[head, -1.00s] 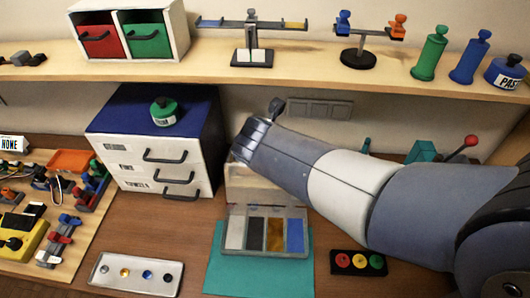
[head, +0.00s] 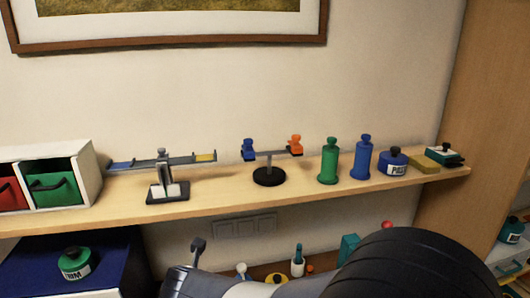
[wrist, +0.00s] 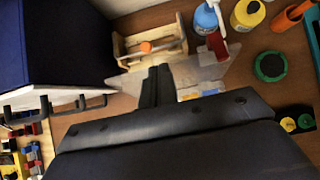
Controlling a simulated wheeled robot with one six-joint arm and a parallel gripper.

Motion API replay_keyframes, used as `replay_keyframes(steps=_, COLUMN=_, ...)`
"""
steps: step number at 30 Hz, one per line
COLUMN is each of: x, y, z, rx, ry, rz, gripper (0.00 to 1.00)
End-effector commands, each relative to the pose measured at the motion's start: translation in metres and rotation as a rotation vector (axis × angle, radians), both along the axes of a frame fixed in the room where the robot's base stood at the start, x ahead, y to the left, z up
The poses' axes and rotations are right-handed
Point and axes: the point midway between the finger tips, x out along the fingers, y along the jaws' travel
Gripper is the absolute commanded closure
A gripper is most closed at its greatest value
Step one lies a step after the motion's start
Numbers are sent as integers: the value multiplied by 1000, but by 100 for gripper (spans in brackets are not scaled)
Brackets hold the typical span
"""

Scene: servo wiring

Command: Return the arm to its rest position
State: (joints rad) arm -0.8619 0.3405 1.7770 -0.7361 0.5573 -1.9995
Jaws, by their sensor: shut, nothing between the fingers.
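My gripper (wrist: 155,84) shows in the wrist view as two dark fingers closed together with nothing between them. It points over the brown desk and overlaps the view of a clear divided tray (wrist: 206,90). Part of my grey arm (head: 235,289) shows along the bottom edge of the head view. The fingertips are out of sight in that view.
In the wrist view, a drawer cabinet (wrist: 60,45) stands at left, with a wooden box (wrist: 128,52) and a blue bottle (wrist: 205,18) ahead. In the head view, a shelf (head: 225,197) carries balances, bottles and a blue jar (head: 393,163).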

Motion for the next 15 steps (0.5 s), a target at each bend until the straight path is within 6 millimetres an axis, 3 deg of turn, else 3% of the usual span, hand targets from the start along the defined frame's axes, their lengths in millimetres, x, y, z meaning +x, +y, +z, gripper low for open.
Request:
replay_keyframes(steps=6, x=19, y=5, z=-24, rx=-2, ry=0, rz=0, gripper=100)
replay_keyframes(steps=15, x=29, y=8, z=-37, rx=0, ry=-1, rz=0, gripper=100)
